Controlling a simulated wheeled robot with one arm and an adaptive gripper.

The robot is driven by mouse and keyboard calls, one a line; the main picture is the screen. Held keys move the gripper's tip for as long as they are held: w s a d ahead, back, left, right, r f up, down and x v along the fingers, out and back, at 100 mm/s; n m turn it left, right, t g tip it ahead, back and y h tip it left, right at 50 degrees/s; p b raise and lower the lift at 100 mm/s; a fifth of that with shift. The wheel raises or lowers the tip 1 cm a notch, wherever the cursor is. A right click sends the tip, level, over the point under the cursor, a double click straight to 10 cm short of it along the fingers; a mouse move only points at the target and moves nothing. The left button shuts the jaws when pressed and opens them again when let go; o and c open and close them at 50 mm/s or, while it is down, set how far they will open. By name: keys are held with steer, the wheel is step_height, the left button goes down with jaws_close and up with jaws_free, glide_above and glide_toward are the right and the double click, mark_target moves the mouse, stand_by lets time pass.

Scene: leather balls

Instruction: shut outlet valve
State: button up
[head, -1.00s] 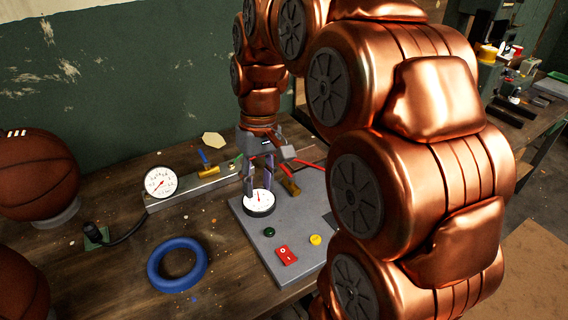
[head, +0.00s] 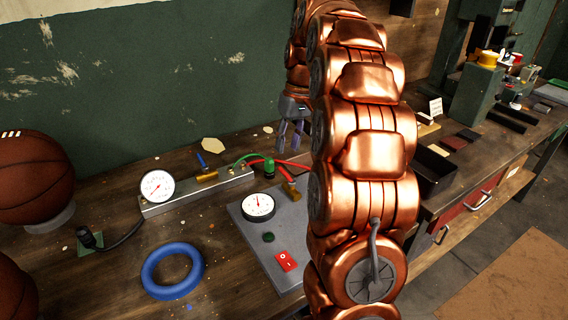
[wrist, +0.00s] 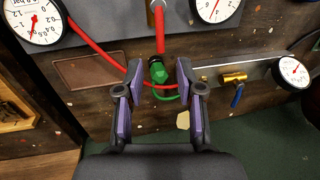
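A brass valve (head: 207,177) with a blue lever (head: 202,160) sits on the grey metal bar in the head view. The lever sticks up at an angle. In the wrist view the brass valve (wrist: 234,77) and blue lever (wrist: 237,95) are right of my fingers. A green-capped fitting (head: 269,168) stands where the red and green hoses meet; in the wrist view the green cap (wrist: 158,71) shows between my fingertips. I cannot tell which is the outlet valve. My gripper (head: 292,134) is open and empty, raised above the back of the bench.
A pressure gauge (head: 156,187) stands at the bar's left end. A grey panel (head: 272,241) carries another gauge (head: 258,207), a red switch (head: 286,261) and a brass fitting (head: 291,191). A blue ring (head: 172,271) and a basketball (head: 32,178) lie left. My arm hides part of the bench.

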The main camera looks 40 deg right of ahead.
mark_target(286, 175)
steer(key=shift+a+f+p, duration=0.15)
steer(key=shift+a+f, duration=0.1)
steer(key=shift+f, duration=0.8)
steer(key=shift+a+f+p, duration=0.1)
steer(key=shift+a+f, duration=0.1)
steer(key=shift+f, duration=0.85)
steer(key=shift+a+f+p, duration=0.15)
steer(key=shift+a+f, duration=0.1)
steer(key=shift+f, duration=0.8)
jaws_close()
